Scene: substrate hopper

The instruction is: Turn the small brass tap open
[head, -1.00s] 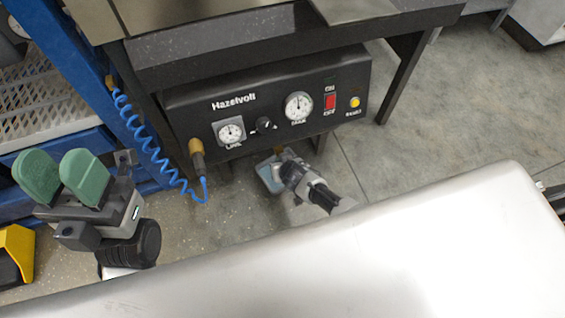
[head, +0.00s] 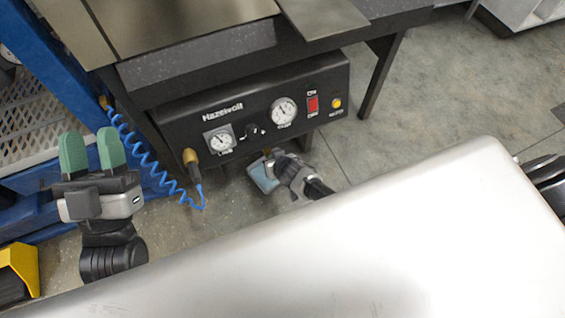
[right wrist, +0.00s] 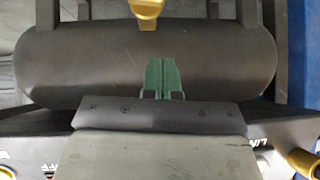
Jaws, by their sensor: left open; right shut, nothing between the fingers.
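The small brass tap (right wrist: 146,8) is at the top edge of the right wrist view, partly cut off, beside a dark rounded tank (right wrist: 95,62). My right gripper (right wrist: 161,64) shows there as two green fingers pressed together, empty, in front of the tank and apart from the tap. My left gripper (head: 91,151) is open and empty at the left, fingers pointing up, away from the panel.
The black Hazelvolt panel (head: 240,122) with two gauges and a red switch hangs under a dark bench (head: 220,57). A brass fitting (head: 191,160) with a coiled blue hose (head: 150,165) is at its left. A blue rack stands left.

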